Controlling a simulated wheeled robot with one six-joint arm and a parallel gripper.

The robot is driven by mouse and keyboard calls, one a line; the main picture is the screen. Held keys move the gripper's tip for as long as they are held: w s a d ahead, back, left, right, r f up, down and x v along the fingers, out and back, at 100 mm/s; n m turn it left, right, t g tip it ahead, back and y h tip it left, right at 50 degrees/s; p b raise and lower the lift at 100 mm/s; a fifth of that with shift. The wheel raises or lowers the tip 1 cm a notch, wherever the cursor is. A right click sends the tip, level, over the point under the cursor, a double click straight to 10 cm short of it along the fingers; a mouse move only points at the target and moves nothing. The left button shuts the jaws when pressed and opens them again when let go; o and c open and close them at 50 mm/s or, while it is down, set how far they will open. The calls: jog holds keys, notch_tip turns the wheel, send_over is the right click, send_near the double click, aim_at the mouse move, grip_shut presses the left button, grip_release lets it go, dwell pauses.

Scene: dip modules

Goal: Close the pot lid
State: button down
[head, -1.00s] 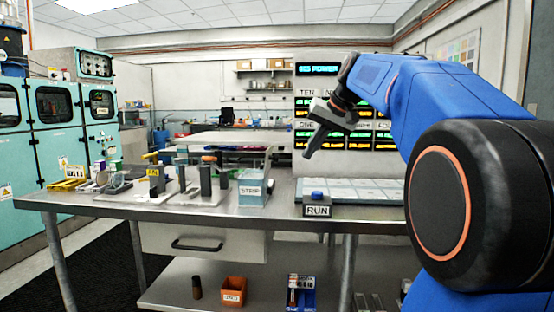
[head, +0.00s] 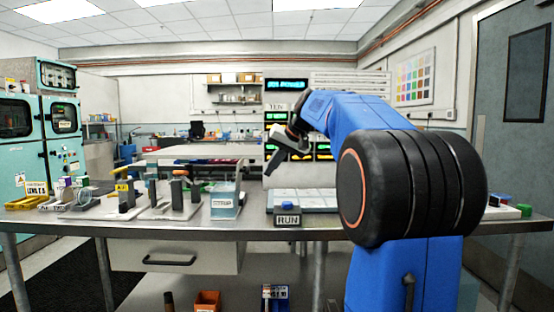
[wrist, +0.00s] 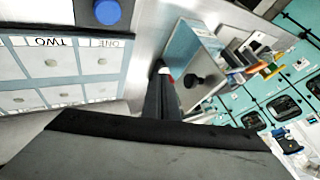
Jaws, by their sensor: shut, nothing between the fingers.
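The pot is a pale teal box marked STRIP (head: 223,206) on the bench, left of the RUN block. A thin upright edge at its right rear looks like a raised lid. In the wrist view the pot (wrist: 190,50) shows right of the fingers, with a dark round knob (wrist: 193,80) on a grey panel, probably the lid. My gripper (head: 248,168) hangs above and slightly right of the pot, tilted down to the left. Its fingers are shut and empty, apart from the pot in the head view. They also show in the wrist view (wrist: 163,78).
The RUN block with a blue button (head: 287,207) and a pale tray panel (head: 312,198) sit right of the pot. Upright dark tool stands (head: 176,194) crowd the bench to the left. A lit display board (head: 285,85) stands behind. Bare steel shows along the bench front (head: 200,228).

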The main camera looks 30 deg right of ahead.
jog(key=shift+w+a+r, duration=0.1)
jog(key=shift+w+a, duration=0.55)
jog(key=shift+a, duration=0.2)
jog(key=shift+w+a, duration=0.65)
jog(key=shift+a, duration=0.15)
jog(key=shift+a+r, duration=0.1)
